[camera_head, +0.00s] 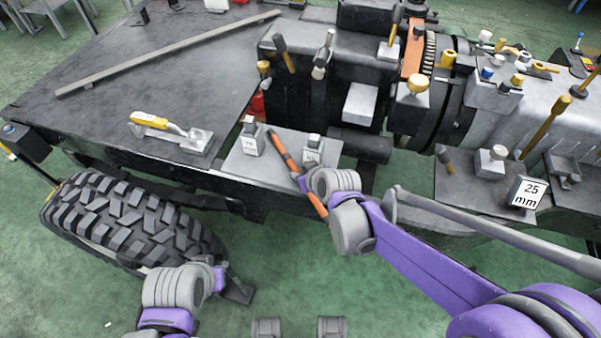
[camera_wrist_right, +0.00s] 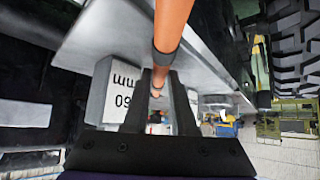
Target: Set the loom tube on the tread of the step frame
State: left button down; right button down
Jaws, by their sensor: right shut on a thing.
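The orange loom tube (camera_head: 284,152) slants between two gauge blocks in the head view, its upper part over the pale grey plate and its lower end past the plate's front edge. I take this plate (camera_head: 240,168) to be the step frame's tread. My right gripper (camera_head: 299,182) is shut on the tube near the plate's front edge. In the right wrist view the tube (camera_wrist_right: 172,28), with dark bands, passes between the fingers (camera_wrist_right: 160,100); the plate (camera_wrist_right: 110,45) is beside it. I cannot tell whether tube and plate touch. My left gripper (camera_head: 238,290) is low, beside the tyre; its fingers are unclear.
A left block (camera_head: 250,138) and a right block (camera_head: 311,150) stand on the plate, flanking the tube. A yellow-handled clamp (camera_head: 165,127) lies left on the dark deck (camera_head: 75,120). A large tyre (camera_head: 130,220) is below. Machinery (camera_head: 365,100) crowds behind and right.

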jog(key=shift+f, duration=0.1)
jog(key=c, duration=1.2)
grip_release()
jog(key=o, duration=0.5)
jog(key=shift+r, duration=0.2)
jog(key=p+v, duration=0.3)
jog(key=v, duration=0.9)
jog(key=s+d+f+m+g+h, duration=0.1)
jog(key=s+d, duration=0.3)
jog(key=s, duration=0.2)
jog(key=s+d+f+m+g+h, duration=0.1)
jog(key=s+d+f+m, duration=0.1)
jog(key=s+d, duration=0.2)
jog(key=s+d+f+m+g+h, duration=0.1)
jog(key=s+d, duration=0.3)
jog(key=s, duration=0.4)
jog(key=shift+d+f+m+h, duration=0.3)
jog(key=shift+f+m+h, duration=0.2)
jog(key=shift+m, duration=0.2)
jog(key=shift+c, duration=1.4)
